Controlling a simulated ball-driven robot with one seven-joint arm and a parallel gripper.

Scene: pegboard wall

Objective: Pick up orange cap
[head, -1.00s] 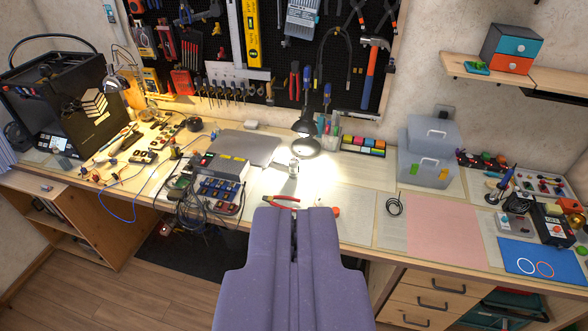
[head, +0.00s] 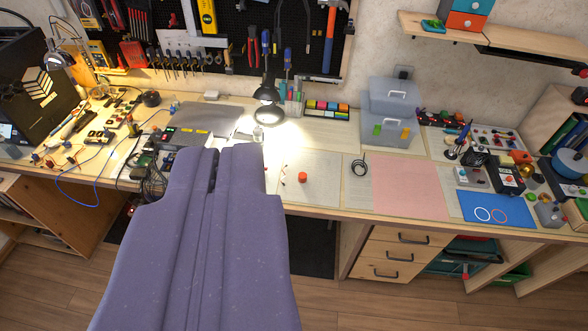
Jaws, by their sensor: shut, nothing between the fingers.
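A small orange-red cap (head: 302,177) sits on a pale mat on the workbench, near the middle of the head view. My purple gripper (head: 214,155) reaches up from the bottom of the view, left of the cap. Its two fingers lie side by side, shut and empty. A clear gap shows in the picture between the right finger and the cap. The cap is in full view. The gripper covers part of the bench to the cap's left.
A lit lamp (head: 268,113) stands behind the cap. A black cable coil (head: 360,166) and a pink mat (head: 421,188) lie to the right. Electronics and cables crowd the left. A clear plastic box (head: 392,128) stands at the back. The bench around the cap is mostly clear.

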